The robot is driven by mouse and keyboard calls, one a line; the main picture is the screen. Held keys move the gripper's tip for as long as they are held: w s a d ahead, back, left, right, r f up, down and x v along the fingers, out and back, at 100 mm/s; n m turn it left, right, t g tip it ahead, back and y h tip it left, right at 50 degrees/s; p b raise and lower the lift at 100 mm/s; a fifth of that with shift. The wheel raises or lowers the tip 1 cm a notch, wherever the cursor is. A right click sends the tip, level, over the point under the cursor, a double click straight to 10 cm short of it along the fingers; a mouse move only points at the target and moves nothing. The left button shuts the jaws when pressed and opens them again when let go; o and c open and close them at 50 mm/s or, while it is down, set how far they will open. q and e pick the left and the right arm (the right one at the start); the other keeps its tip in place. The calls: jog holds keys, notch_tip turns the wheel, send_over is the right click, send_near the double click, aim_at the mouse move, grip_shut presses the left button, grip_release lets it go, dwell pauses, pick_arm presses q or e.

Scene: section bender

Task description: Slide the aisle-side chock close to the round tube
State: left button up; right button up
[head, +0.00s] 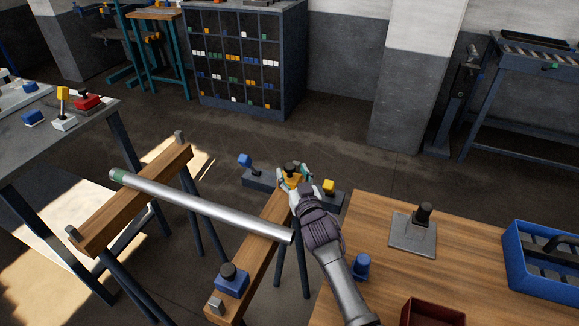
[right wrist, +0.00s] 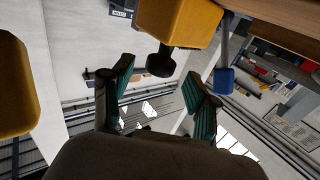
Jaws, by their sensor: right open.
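The round tube (head: 200,205) is a bare metal pipe with a green band near its left end, lying across two wooden-topped trestles. A yellow chock (head: 291,181) with a dark knob sits toward the far end of the right trestle (head: 258,250), apart from the tube. A blue chock (head: 231,285) with a dark knob sits on the same beam on the near side of the tube. My right gripper (head: 294,173) is open at the yellow chock. In the right wrist view, the yellow chock (right wrist: 178,22) and its black knob (right wrist: 160,62) show beyond the spread fingers; contact is unclear. My left gripper is out of view.
The left trestle (head: 135,205) has upright end stops. Grey bases with a blue lever (head: 245,160) and a yellow lever (head: 328,186) stand behind the right trestle. A wooden table (head: 465,265) at the right holds a blue cup (head: 360,266), a blue crate and a red tray.

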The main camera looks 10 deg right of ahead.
aim_at(292, 171)
jog(key=w, duration=0.2)
jog(key=shift+w+a, duration=0.1)
jog(key=shift+w, duration=0.6)
jog(key=c, duration=0.9)
jog(key=shift+s+a+f, duration=0.15)
jog(key=shift+s+a, duration=0.1)
jog(key=s, duration=0.1)
jog(key=s+a, duration=0.2)
jog(key=shift+s+a+r+p, duration=0.2)
jog(key=shift+s+r+p, duration=0.15)
jog(key=shift+s, duration=0.05)
jog(key=shift+w, duration=0.1)
jog(key=o, duration=0.4)
jog(key=shift+w+d+f, duration=0.2)
jog(key=shift+w, duration=0.05)
jog(key=shift+o, duration=1.4)
jog(key=shift+w+d+f, duration=0.1)
jog(key=shift+o, duration=1.1)
jog(key=shift+s, duration=0.55)
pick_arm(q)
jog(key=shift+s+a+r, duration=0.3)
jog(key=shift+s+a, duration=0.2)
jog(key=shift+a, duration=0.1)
pick_arm(e)
jog(key=s, duration=1.1)
jog(key=shift+d, duration=0.35)
